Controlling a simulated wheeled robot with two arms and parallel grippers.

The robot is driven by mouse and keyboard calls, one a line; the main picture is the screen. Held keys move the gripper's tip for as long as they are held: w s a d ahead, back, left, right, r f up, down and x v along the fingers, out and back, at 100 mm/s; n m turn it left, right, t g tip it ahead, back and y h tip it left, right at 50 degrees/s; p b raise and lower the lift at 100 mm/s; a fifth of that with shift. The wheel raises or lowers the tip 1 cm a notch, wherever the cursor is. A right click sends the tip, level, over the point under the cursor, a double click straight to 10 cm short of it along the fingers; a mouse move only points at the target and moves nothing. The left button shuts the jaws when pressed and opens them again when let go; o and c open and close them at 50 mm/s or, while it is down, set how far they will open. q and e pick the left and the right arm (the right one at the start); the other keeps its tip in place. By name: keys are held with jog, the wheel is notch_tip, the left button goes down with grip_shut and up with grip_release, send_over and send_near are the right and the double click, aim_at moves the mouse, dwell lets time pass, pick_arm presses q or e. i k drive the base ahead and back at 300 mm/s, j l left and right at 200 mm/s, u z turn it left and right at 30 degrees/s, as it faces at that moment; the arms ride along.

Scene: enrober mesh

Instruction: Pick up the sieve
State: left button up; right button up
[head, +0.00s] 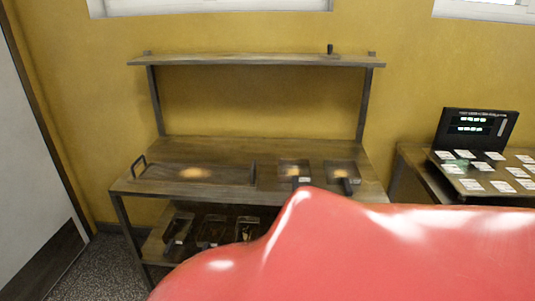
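No thing is clearly recognisable as the sieve at this size. On the wooden bench top lie two small square pan-like items, a left one (293,167) and a right one (341,168), each with a dark part at its front. A long shallow tray (222,178) with upright dark handles at its ends lies to their left. Several dark framed items (211,230) stand on the lower shelf, partly hidden. Neither of my grippers is in view.
A glossy red surface close to the camera covers the lower right and hides the bench's front right. The bench (215,150) has an upper shelf (240,60) with a small dark object (330,49). At right, a table (420,163) holds white cards and a black display (476,129).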

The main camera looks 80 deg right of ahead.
aim_at(344, 178)
jog(key=z, duration=0.45)
jog(key=k+z, duration=0.1)
jog(key=z, duration=0.3)
jog(key=l+z, duration=0.1)
jog(key=z, duration=0.35)
jog(key=k+z, duration=0.1)
jog(key=z, duration=1.6)
